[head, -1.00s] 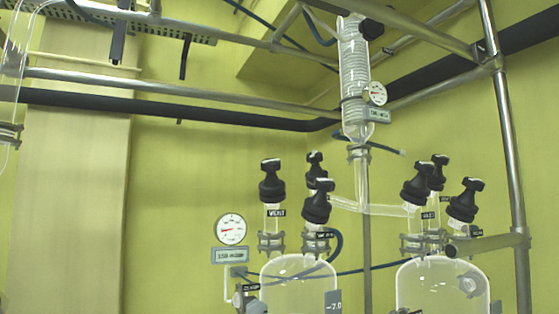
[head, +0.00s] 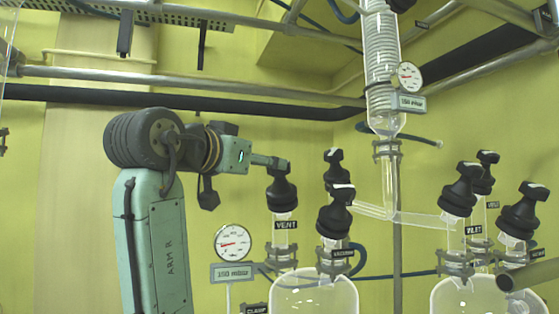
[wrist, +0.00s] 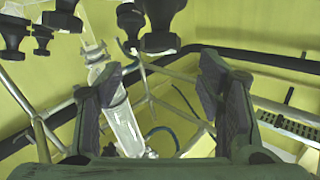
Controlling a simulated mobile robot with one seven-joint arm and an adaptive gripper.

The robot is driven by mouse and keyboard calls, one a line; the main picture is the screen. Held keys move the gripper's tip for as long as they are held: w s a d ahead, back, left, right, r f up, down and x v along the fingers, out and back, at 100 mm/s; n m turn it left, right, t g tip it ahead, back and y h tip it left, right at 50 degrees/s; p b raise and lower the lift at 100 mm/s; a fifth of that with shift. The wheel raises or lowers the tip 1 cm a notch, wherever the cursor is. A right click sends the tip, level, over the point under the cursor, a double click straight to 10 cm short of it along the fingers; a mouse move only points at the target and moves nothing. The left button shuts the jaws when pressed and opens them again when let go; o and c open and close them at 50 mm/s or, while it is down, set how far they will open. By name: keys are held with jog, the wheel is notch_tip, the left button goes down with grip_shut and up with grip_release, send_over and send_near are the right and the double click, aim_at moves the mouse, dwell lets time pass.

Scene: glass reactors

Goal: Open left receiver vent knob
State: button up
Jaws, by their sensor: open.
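The left receiver vent knob (head: 282,188) is a black knob on a glass neck labelled VENT, on the left glass vessel (head: 312,292). My gripper (head: 272,162) reaches in from the left, its tip at the top of this knob; contact cannot be told. In the wrist view my gripper (wrist: 160,95) is open, with its fingers wide apart and nothing between their tips. A large black knob (wrist: 160,40) hangs at the top of that view, beyond the fingers; it appears to be the vent knob.
Two more black knobs (head: 335,212) (head: 334,168) stand close to the right on the left vessel. The right vessel (head: 480,295) carries several similar knobs. A glass condenser (head: 381,60) rises behind. A round gauge (head: 233,242) is below my arm.

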aim_at(273, 172)
jog(key=p+x, duration=0.2)
jog(key=x, duration=0.6)
jog(key=shift+w+p, duration=0.1)
jog(key=shift+p, duration=0.2)
jog(key=c, duration=1.2)
jog(key=shift+n+t+y, duration=0.3)
jog(key=shift+n+y, duration=0.1)
